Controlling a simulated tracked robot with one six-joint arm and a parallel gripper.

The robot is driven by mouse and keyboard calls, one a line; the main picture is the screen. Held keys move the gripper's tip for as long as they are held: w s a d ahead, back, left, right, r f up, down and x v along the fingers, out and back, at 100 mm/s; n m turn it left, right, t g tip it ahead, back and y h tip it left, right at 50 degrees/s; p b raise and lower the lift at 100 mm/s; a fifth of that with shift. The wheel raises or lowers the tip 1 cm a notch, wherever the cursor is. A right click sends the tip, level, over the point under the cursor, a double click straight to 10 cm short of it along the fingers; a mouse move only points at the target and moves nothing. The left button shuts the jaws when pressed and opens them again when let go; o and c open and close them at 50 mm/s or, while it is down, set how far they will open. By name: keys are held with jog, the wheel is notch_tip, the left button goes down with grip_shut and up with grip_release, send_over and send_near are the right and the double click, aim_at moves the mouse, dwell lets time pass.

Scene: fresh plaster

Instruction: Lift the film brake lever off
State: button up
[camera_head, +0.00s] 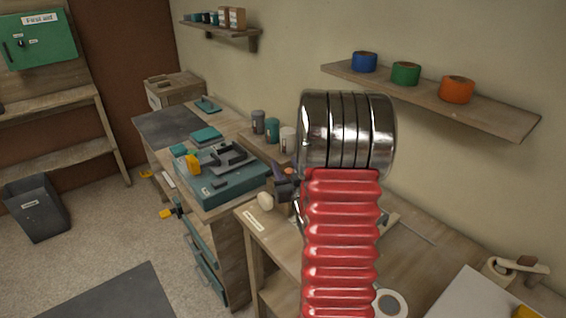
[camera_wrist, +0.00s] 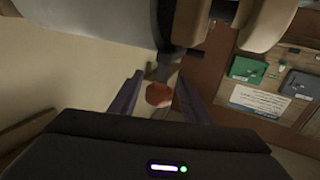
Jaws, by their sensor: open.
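My gripper (camera_wrist: 160,80) is open in the wrist view, with one dark purple finger on each side. Between the fingers shows a round orange-red end (camera_wrist: 158,95) on a short dark grey bar, which looks like the film brake lever. I cannot tell whether the fingers touch it. In the head view my gripper (camera_head: 284,186) is small and dark beside my red ribbed arm, above the bench edge, with a small orange spot (camera_head: 289,171) next to it. My arm hides much of that area.
A teal machine (camera_head: 222,180) stands on the bench left of my gripper. Several canisters (camera_head: 272,130) stand behind it. A wall shelf (camera_head: 430,95) with blue, green and orange tape rolls is at the upper right. A white tape roll (camera_head: 391,303) lies at the lower right.

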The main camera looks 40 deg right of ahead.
jog(key=shift+w+d, duration=0.1)
jog(key=shift+w, duration=0.25)
jog(key=shift+s+d, duration=0.1)
jog(key=shift+c, duration=1)
grip_shut()
